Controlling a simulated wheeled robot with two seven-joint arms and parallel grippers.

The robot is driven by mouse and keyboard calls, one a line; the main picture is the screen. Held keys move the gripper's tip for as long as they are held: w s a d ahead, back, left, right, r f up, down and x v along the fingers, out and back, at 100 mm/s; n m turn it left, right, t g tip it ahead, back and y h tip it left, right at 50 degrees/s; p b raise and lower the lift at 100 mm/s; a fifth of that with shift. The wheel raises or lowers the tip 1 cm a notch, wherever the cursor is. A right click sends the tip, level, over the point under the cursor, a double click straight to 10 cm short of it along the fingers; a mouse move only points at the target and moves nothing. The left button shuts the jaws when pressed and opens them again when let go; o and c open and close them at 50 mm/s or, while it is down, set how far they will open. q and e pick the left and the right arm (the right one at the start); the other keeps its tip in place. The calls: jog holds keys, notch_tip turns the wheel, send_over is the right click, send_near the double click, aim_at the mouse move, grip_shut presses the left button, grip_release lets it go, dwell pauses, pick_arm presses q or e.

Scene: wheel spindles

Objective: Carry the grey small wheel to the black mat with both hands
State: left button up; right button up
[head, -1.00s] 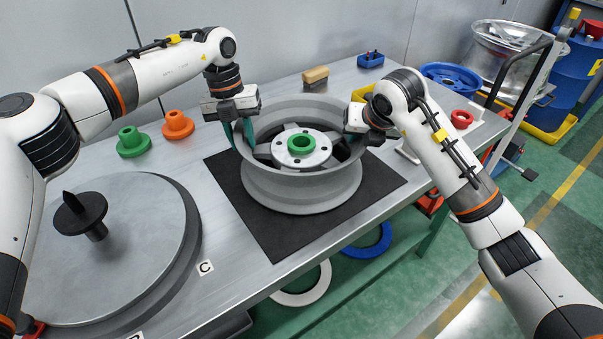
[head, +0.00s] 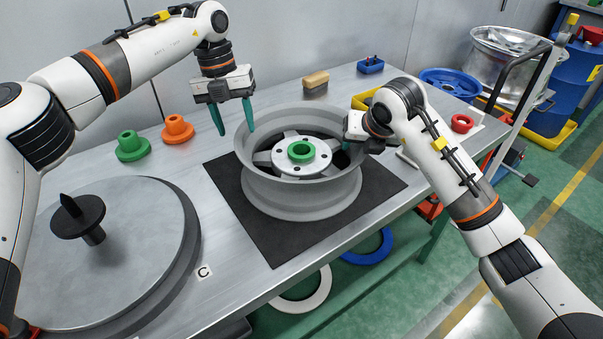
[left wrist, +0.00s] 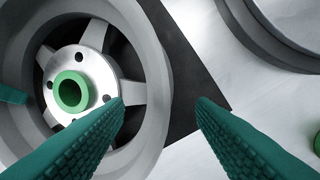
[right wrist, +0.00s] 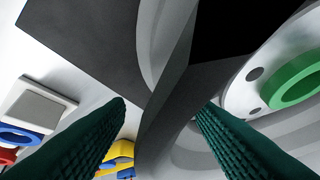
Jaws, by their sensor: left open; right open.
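The grey small wheel (head: 300,192) lies flat on the black mat (head: 270,239), with a silver hub disc and a green ring at its middle. The wheel also shows in the left wrist view (left wrist: 155,100). My right gripper (head: 350,142) is open at the wheel's right rim. In the right wrist view its fingers (right wrist: 161,108) stand on either side of the rim. Its fingertips are partly hidden in the head view.
A large grey disc with a black spindle (head: 82,218) is at the left of the table. Green (head: 131,147) and orange (head: 178,129) flanged parts stand behind it.

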pick_arm(q)
notch_tip(320, 180, up, 6)
jog(key=shift+w+a, duration=0.3)
jog(key=shift+a, duration=0.15)
pick_arm(e)
jog(key=v, duration=1.2)
